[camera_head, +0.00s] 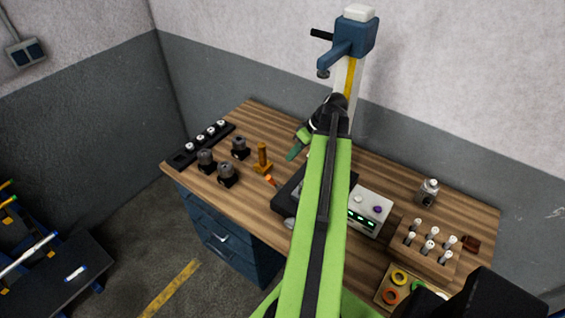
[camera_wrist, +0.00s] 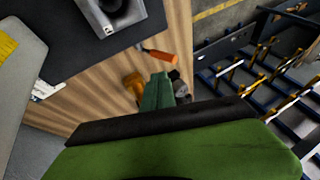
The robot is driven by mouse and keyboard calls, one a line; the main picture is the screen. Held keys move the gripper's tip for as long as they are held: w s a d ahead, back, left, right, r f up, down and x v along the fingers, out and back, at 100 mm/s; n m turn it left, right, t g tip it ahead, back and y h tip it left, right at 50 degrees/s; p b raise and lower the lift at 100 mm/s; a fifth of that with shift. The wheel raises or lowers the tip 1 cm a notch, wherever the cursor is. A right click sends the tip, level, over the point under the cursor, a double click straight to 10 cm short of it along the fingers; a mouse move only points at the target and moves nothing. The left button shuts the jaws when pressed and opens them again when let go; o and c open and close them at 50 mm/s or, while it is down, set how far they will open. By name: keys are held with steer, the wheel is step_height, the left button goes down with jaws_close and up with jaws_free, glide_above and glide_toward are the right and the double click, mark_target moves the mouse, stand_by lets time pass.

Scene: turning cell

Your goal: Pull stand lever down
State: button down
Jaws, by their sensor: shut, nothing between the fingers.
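The stand has a blue head (camera_head: 355,40) on a pale column with a yellow strip, at the back of the bench. A short black lever (camera_head: 321,34) sticks out to the left from the head, near its top. My gripper (camera_head: 293,154) is shut and empty, well below the lever and apart from it, over the bench left of the column. Its green fingers also show in the wrist view (camera_wrist: 157,90), pointing over the wood. The lever is not visible in the wrist view. My green arm hides part of the stand's dark base (camera_head: 283,201).
An orange-handled tool (camera_wrist: 160,56) and an orange-brown post (camera_head: 262,158) are near my gripper. Black holders (camera_head: 227,174) and a pin rack (camera_head: 180,160) stand at left. A control box (camera_head: 371,205) and a wooden block with pins (camera_head: 425,255) stand at right. The wall is behind.

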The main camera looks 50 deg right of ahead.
steer(key=b, duration=0.9)
glide_above(275, 183)
steer(key=d, duration=0.1)
step_height(275, 183, down, 9)
steer(key=shift+s+d+r+p, duration=0.2)
steer(key=shift+r+p, duration=0.05)
steer(key=shift+p, duration=0.15)
